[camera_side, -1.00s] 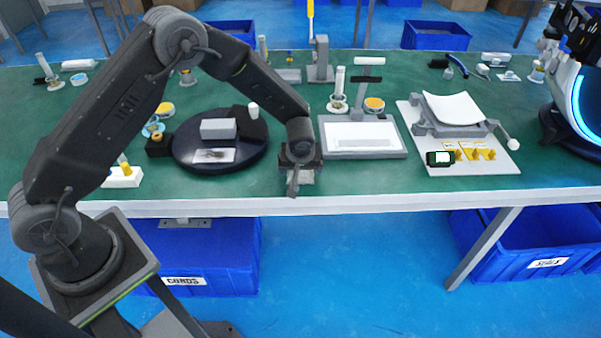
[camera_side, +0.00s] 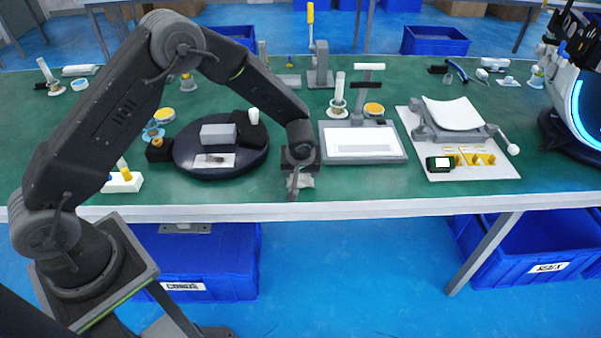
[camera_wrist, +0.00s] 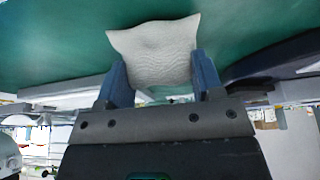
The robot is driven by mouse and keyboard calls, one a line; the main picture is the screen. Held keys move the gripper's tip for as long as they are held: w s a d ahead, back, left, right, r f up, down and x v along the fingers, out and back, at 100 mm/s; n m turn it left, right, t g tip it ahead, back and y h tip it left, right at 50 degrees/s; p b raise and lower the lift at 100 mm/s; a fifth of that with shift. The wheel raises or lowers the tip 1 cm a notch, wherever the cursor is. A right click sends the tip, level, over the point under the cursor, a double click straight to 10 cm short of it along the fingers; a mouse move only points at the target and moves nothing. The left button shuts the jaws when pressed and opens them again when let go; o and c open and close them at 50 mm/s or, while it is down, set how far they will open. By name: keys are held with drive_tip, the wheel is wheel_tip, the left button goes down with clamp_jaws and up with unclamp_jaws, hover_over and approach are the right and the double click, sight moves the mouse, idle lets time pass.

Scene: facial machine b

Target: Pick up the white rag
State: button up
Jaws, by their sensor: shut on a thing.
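The white rag (camera_wrist: 153,50) lies between the two blue fingers of my gripper (camera_wrist: 160,78) in the wrist view, its far part spread toward the green table. In the side view my gripper (camera_side: 298,184) is low over the front edge of the table. A small pale bit of the rag (camera_side: 305,181) shows beside it, the rest hidden by the wrist. The gripper is shut on the rag. I cannot tell whether the rag is clear of the tabletop.
A round black turntable (camera_side: 193,172) with a grey block stands just left of my gripper. A grey-framed white panel (camera_side: 362,155) is close on the right. Beyond it stands a white board (camera_side: 475,172) with a curved white plate. The table's front edge (camera_side: 400,208) is close below.

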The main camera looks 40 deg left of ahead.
drive_tip(key=r, duration=0.2)
drive_tip(key=a+r, duration=0.1)
drive_tip(key=r, duration=0.1)
drive_tip(key=shift+s+a+r, duration=0.1)
drive_tip(key=shift+s, duration=0.15)
drive_tip(key=s+a+r, duration=0.4)
drive_tip(key=a+r, duration=0.2)
drive_tip(key=a, duration=0.3)
drive_tip(key=shift+s+a, duration=0.2)
drive_tip(key=shift+s, duration=0.05)
